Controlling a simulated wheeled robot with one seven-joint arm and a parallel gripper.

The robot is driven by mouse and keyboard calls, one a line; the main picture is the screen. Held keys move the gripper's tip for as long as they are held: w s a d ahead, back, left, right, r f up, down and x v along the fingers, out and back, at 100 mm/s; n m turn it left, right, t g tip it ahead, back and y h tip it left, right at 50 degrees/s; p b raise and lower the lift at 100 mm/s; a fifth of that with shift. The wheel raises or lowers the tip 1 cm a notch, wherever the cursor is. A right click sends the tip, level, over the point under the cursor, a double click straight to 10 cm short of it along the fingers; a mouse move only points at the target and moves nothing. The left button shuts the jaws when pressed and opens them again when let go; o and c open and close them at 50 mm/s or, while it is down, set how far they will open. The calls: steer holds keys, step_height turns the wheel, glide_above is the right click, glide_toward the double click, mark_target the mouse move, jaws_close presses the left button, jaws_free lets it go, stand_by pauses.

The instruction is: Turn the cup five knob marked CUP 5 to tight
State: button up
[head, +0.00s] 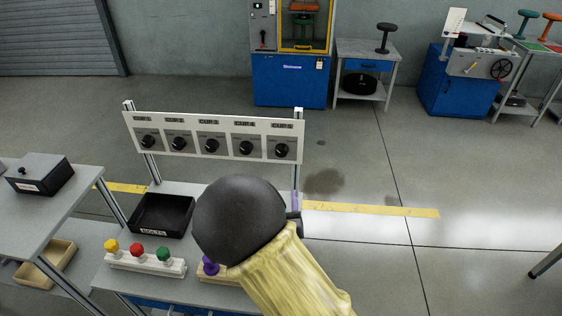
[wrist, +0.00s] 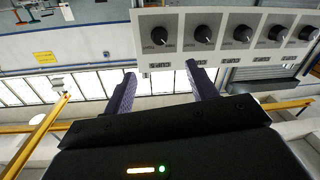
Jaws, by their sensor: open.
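A white panel (head: 170,121) on two metal posts carries a row of several black knobs, each on a grey plate under a small label. The rightmost knob (head: 282,151) in the head view appears as the leftmost knob (wrist: 159,36) in the wrist view, where the panel looks upside down. My gripper (wrist: 161,75) is open and empty, with its two purple fingers apart. In the wrist view its tips lie just below that end knob's plate, not around the knob. My arm hides most of the gripper in the head view.
On the bench below the panel are a black tray (head: 161,215) and a white block with yellow, red and green knobs (head: 145,263). A purple knob (head: 210,266) is partly hidden by my arm. A black box (head: 41,174) sits left.

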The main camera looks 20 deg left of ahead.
mark_target(282, 154)
steer(key=shift+w, duration=0.1)
steer(key=p+x, duration=0.2)
steer(key=x, duration=1.5)
steer(key=shift+w, duration=0.2)
steer(key=c, duration=1)
